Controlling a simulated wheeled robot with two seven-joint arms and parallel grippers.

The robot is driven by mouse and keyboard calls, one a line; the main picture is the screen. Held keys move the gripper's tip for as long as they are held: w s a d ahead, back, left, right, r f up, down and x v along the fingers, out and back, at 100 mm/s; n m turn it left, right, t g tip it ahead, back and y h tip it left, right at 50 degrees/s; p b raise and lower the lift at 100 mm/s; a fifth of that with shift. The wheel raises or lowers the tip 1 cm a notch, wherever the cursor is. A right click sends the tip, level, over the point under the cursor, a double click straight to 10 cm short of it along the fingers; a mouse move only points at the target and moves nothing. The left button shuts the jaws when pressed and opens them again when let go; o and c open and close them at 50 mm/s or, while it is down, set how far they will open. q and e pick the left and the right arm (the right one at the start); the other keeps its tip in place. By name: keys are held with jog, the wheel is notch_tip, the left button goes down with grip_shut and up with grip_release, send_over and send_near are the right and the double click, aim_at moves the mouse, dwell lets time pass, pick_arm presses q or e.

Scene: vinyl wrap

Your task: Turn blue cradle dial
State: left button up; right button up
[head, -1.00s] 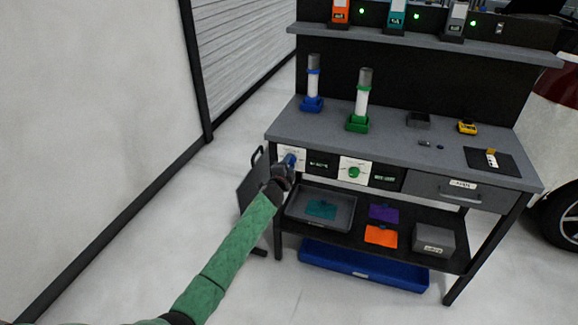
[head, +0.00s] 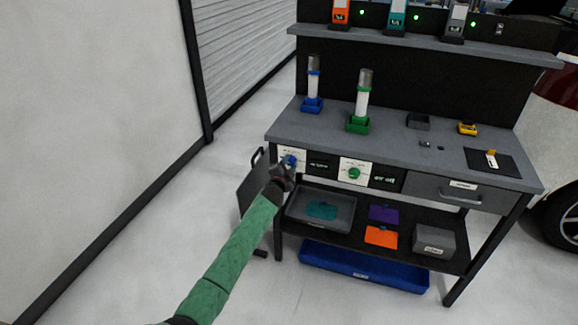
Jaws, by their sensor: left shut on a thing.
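The blue dial (head: 290,160) sits on a white panel (head: 299,155) at the left of the bench front. My left gripper (head: 287,166) is at the dial and shut on it; the fingers partly hide it. A blue cradle (head: 312,105) holding a white roll (head: 313,86) with a grey top stands on the bench above. A green dial (head: 354,173) sits on a second white panel to the right, below a green cradle (head: 357,125) with its own upright roll. My right gripper is not in view.
The bench (head: 400,150) also carries a small dark tray (head: 418,121), a yellow item (head: 467,128) and a black mat (head: 503,165). A drawer (head: 458,190) is at right. A lower shelf holds a grey tray (head: 320,222) and coloured sheets. A dark panel (head: 254,190) stands left of the bench.

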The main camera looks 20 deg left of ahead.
pick_arm(q)
jog(key=o, duration=0.9)
jog(key=shift+c, duration=0.2)
jog(key=shift+o, duration=0.6)
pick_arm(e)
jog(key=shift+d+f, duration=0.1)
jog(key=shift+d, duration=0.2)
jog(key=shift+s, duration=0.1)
pick_arm(q)
jog(key=shift+s+f, duration=0.15)
jog(key=shift+s, duration=0.5)
jog(key=s+b, duration=0.1)
jog(key=s, duration=0.5)
jog(key=shift+s+a, duration=0.15)
jog(key=shift+s, duration=0.1)
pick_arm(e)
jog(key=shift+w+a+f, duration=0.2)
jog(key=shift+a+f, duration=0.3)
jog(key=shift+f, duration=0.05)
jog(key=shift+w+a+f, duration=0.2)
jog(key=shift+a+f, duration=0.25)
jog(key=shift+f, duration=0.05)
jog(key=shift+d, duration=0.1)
